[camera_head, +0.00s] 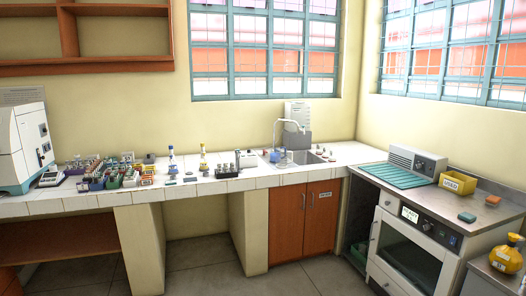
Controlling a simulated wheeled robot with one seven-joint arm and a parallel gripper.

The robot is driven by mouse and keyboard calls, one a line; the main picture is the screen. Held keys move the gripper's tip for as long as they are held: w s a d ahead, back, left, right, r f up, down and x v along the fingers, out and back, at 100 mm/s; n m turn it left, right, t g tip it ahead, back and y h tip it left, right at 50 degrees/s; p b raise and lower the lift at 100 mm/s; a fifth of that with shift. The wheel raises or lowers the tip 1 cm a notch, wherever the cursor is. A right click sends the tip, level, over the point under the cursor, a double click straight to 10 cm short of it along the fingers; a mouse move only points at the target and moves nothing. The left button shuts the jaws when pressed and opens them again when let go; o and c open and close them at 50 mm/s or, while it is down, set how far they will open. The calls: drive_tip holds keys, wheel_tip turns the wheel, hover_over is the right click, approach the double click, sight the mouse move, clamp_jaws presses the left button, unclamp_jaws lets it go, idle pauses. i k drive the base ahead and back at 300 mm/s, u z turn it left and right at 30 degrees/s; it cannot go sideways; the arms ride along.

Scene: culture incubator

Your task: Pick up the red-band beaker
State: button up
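I cannot make out a beaker with a red band for certain. A small clear vessel (289,157) stands by the sink (305,157), too small to tell any band on it. Small reddish items (319,149) sit on the counter behind the sink, also too small to name. My gripper is not in view.
The white tiled counter (215,190) carries several racks and bottles at left and a white machine (24,145). At right are an incubator (408,255), a teal mat (397,176), a yellow bin (457,182) and a yellow flask (507,258). The middle floor is clear.

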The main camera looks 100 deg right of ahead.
sight(324, 153)
drive_tip(key=z, duration=0.8)
drive_tip(key=k, duration=1.05)
drive_tip(key=z, duration=1.4)
drive_tip(key=i, duration=0.6)
drive_tip(key=z, duration=1.25)
drive_tip(key=i, duration=1.55)
drive_tip(key=z, duration=0.3)
drive_tip(key=i, duration=0.9)
drive_tip(key=u, duration=0.15)
